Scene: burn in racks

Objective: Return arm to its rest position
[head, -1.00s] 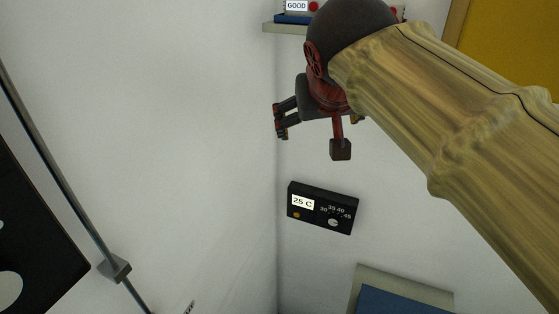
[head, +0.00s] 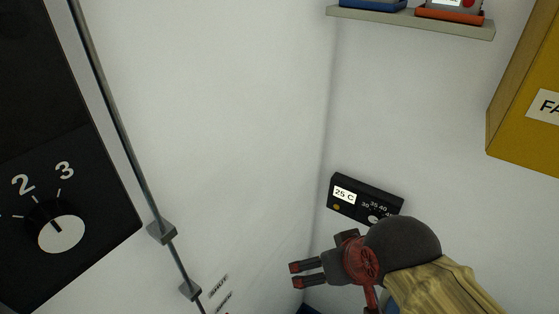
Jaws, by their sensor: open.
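My gripper (head: 297,275) is in the lower middle of the head view, at the end of my arm. Its two dark fingers with red tips point left and stand apart, with nothing between them. It is below the black thermostat box (head: 349,202) in the picture, and my wrist covers that box's lower right edge. The box's display reads 25 C.
A grey shelf (head: 395,17) with a blue tray (head: 372,4) and an orange-red tray (head: 449,15) is at the top. A yellow box (head: 516,120) is at right. A black panel with a white knob (head: 61,234) and a metal rod (head: 118,130) are at left.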

